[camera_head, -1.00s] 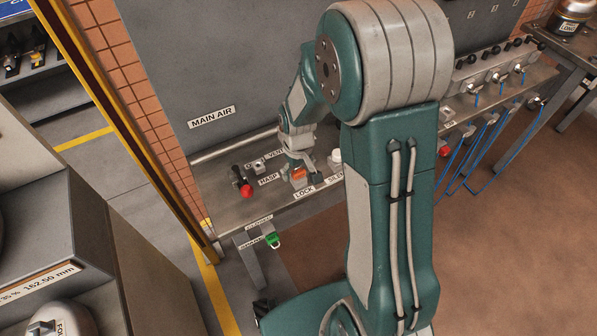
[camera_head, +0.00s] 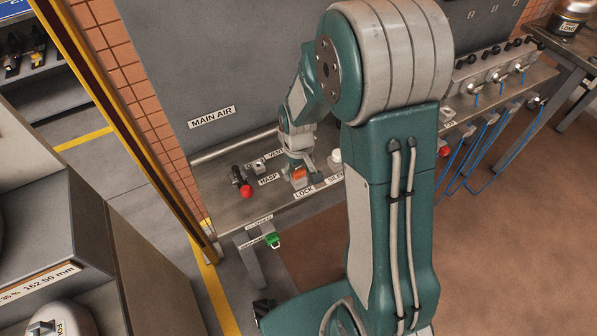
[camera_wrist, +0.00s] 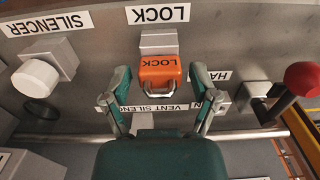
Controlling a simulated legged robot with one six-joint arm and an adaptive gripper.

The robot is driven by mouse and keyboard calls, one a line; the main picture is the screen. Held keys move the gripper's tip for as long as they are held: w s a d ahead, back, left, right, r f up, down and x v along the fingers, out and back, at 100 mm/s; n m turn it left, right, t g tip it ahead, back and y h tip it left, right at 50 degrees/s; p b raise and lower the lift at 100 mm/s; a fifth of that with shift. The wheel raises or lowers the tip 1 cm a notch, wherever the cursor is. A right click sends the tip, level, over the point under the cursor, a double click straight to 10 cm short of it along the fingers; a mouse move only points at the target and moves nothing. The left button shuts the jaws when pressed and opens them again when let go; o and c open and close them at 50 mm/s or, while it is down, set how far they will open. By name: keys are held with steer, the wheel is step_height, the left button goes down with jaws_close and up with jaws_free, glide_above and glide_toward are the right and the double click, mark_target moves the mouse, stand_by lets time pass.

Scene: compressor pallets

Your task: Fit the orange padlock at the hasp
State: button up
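The orange padlock (camera_wrist: 158,70), marked LOCK, sits at a grey block (camera_wrist: 158,42) by the LOCK label, its shackle towards my palm. In the head view the padlock (camera_head: 299,174) shows small below my gripper (camera_head: 300,169). In the wrist view my gripper (camera_wrist: 160,76) is open, one finger on each side of the padlock, with gaps between. The HASP label (camera_head: 269,179) lies left of the padlock in the head view. A small grey fitting (camera_head: 258,167) beside it looks like the hasp; its details are too small to tell.
A red-knobbed lever (camera_head: 244,187) stands left of the HASP label. A white knob (camera_wrist: 35,78) stands by the SILENCER label. A pipe (camera_wrist: 60,138) runs along the bench's back.

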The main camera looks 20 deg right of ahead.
jaws_close()
steer(key=shift+r, duration=0.15)
steer(key=shift+r, duration=2.9)
steer(key=shift+w, duration=0.1)
